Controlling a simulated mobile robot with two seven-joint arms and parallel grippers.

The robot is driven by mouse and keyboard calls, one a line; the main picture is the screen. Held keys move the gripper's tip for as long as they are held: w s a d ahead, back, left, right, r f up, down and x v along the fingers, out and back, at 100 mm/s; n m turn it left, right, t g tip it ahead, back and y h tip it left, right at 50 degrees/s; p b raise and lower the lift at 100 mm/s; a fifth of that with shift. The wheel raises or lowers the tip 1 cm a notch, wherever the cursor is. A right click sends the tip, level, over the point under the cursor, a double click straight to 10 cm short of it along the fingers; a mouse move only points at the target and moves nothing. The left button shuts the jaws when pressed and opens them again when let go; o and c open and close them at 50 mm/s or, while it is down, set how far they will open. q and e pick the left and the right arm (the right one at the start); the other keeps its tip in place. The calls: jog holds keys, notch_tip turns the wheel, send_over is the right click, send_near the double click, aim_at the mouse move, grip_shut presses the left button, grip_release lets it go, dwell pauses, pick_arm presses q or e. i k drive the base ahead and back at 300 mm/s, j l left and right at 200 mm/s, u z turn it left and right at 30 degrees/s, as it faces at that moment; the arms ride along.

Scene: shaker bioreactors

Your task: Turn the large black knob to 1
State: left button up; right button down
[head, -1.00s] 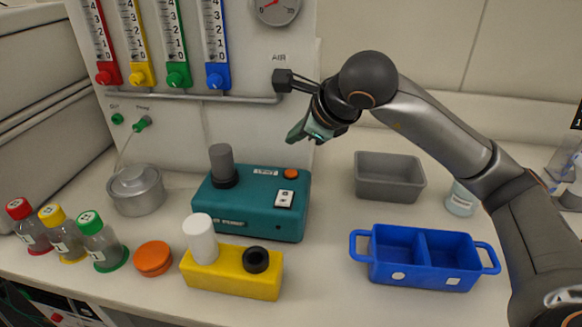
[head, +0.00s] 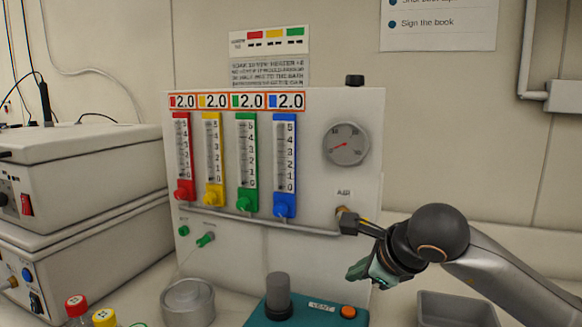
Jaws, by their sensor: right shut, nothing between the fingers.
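A black knob (head: 355,81) stands upright on the top edge of the white panel, near its right end. A brass-coloured fitting (head: 342,211) sits below the AIR label on the panel's front, partly hidden by my right gripper. My right gripper (head: 349,223) is shut and empty, with its dark fingertips at this fitting; I cannot tell whether they touch it. The round gauge (head: 346,144) has a red needle pointing to the lower left. Which knob is the large black one is not certain from this view. My left gripper is not in view.
The white panel (head: 265,270) carries several coloured flow tubes with displays reading 2.0. A teal device (head: 330,312) with a grey cylinder (head: 278,290) stands below, beside a metal pot (head: 188,302). A grey bin (head: 455,308) lies beneath my right arm. Stacked white boxes (head: 85,200) stand left.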

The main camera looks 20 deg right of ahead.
aim_at(353, 81)
jog(key=k+l, duration=0.1)
jog(key=k, duration=0.9)
